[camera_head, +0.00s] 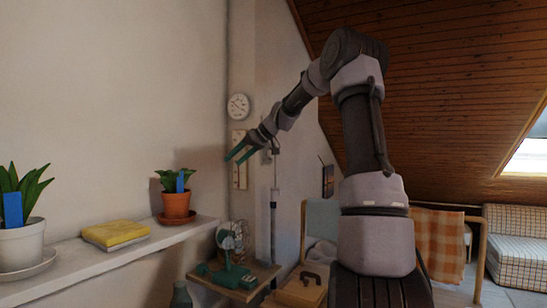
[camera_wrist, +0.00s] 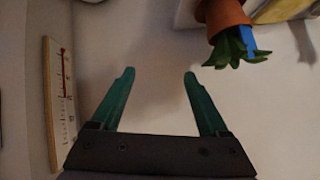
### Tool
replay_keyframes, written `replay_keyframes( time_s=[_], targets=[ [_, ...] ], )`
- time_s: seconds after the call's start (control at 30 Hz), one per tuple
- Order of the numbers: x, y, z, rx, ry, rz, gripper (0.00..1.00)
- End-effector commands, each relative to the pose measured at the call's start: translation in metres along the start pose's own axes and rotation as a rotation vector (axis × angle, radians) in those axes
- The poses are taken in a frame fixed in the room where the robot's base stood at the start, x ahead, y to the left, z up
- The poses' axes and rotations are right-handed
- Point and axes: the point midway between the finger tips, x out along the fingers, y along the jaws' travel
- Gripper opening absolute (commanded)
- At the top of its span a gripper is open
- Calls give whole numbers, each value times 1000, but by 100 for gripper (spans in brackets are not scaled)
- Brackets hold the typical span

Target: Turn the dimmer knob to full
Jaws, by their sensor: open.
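I cannot make out a dimmer knob for certain in either view. My gripper (camera_head: 233,158) is raised in front of the wall in the head view, its teal fingers pointing left and down. In the wrist view my gripper (camera_wrist: 159,73) is open, with nothing between its fingers and plain wall beyond them. A round white dial with dark marks (camera_head: 238,106) hangs on the wall above the gripper; whether it is a clock or another gauge is unclear.
A thermometer board (camera_head: 237,175) hangs behind the fingers; it also shows in the wrist view (camera_wrist: 58,100). A green fan (camera_head: 230,245) stands on a small table below.

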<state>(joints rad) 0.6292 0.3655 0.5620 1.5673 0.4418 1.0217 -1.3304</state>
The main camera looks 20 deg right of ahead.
Motion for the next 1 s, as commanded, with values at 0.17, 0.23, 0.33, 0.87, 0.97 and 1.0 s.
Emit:
replay_keyframes(
  time_s=[0.17, 0.23, 0.33, 0.87, 0.97, 1.0],
  targets=[
    [-12, 110, -23, -90, 238, -61, 78],
    [-26, 152, -26, -127, 343, -58, 78],
    [-53, 209, -23, -169, 485, -27, 78],
    [-93, 305, -16, -242, 717, 88, 78],
    [-78, 305, -28, -241, 716, 87, 78],
    [-72, 305, -33, -241, 716, 87, 78]
  ],
)
